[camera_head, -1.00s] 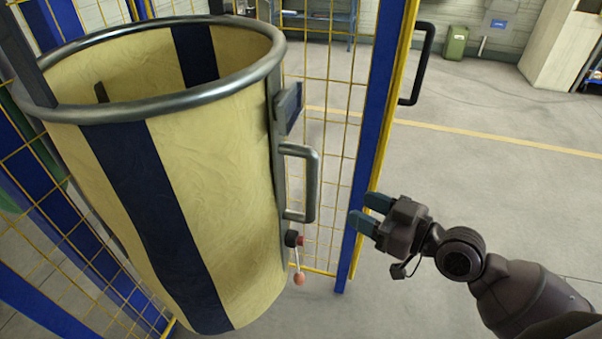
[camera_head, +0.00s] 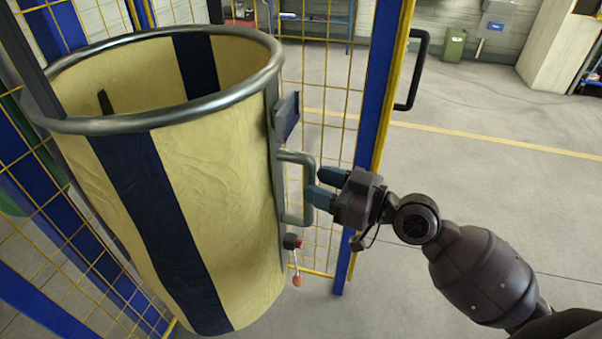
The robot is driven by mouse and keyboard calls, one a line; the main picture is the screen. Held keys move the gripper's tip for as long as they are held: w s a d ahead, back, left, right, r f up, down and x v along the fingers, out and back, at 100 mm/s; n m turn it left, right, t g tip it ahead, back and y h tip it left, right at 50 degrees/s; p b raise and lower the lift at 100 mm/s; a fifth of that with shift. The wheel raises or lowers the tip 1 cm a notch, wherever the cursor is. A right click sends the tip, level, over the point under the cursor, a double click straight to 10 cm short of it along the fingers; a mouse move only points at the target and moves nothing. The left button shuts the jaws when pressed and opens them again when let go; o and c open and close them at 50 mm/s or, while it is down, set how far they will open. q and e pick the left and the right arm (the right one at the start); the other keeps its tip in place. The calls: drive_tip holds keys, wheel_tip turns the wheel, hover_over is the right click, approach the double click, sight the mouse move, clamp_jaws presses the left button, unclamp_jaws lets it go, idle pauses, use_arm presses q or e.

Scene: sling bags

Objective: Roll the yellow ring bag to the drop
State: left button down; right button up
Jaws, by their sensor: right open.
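The yellow ring bag (camera_head: 222,215) hangs upright at the left, a tall yellow cloth cylinder with dark blue stripes. A round metal ring (camera_head: 200,108) holds its open top. A grey metal handle (camera_head: 310,188) stands out from a post on its right side. Below the handle is a small lever with a red knob (camera_head: 297,280). My right gripper (camera_head: 322,187) is open, with its two teal fingers pointing left close to the handle; I cannot tell whether they touch it. My left gripper is not in view. No drop spot can be made out.
A yellow mesh fence with blue posts (camera_head: 376,110) stands behind and around the bag. A black handle (camera_head: 413,70) sits on its yellow edge. The grey floor (camera_head: 480,180) to the right is clear. A green bin (camera_head: 454,45) stands far back by the wall.

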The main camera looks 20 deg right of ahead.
sight(306, 179)
drive_tip(key=x, duration=0.3)
drive_tip(key=shift+w+a+p, duration=0.1)
drive_tip(key=shift+p, duration=0.2)
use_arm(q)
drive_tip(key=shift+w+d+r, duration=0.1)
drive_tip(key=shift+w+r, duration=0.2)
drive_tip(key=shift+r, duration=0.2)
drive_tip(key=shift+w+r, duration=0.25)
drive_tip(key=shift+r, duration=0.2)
use_arm(e)
drive_tip(key=shift+w+a, duration=0.45)
drive_tip(key=c, duration=0.9)
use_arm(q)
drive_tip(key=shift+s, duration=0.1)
use_arm(e)
clamp_jaws()
